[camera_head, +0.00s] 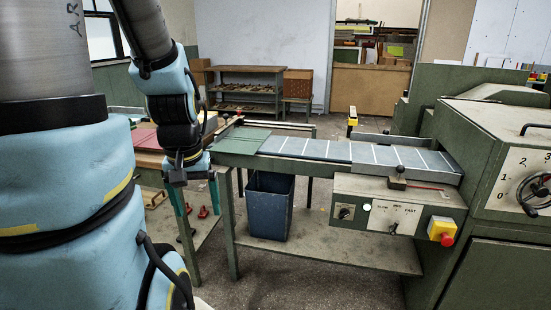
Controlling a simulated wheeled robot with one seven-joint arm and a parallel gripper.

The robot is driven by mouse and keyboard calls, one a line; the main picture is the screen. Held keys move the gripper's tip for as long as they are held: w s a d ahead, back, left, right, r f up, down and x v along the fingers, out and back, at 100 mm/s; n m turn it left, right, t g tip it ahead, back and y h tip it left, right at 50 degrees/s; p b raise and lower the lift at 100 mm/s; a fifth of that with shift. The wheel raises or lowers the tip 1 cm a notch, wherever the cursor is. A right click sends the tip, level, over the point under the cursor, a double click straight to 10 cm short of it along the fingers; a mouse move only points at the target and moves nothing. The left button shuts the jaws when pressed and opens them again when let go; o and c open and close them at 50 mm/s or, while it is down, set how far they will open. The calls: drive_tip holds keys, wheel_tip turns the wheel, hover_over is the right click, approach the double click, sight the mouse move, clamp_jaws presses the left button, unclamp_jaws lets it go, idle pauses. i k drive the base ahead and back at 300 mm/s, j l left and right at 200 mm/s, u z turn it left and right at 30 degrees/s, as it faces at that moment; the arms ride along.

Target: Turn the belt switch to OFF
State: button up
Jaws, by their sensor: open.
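The control panel (372,193) is on the front of the conveyor. It carries a small black rotary knob (345,211) on a pale plate at its left, which may be the belt switch; its lettering is too small to read. A green-white lamp (367,207) is beside it. A second knob (393,228) sits under SLOW, MED and FAST marks. My gripper (200,212) hangs open and empty, pointing down, left of the conveyor and well apart from the panel.
A red stop button (447,239) on a yellow box is at the panel's right. A lever (397,179) stands above the panel. Green boards (239,141) lie at the belt's (325,150) left end. A blue bin (269,206) is underneath. Floor in front is clear.

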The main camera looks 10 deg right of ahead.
sight(344, 212)
drive_tip(key=k+l+u, duration=0.3)
drive_tip(key=l, duration=0.25)
drive_tip(key=k+l+u, duration=0.3)
drive_tip(key=k+l, duration=0.1)
drive_tip(key=l, duration=0.05)
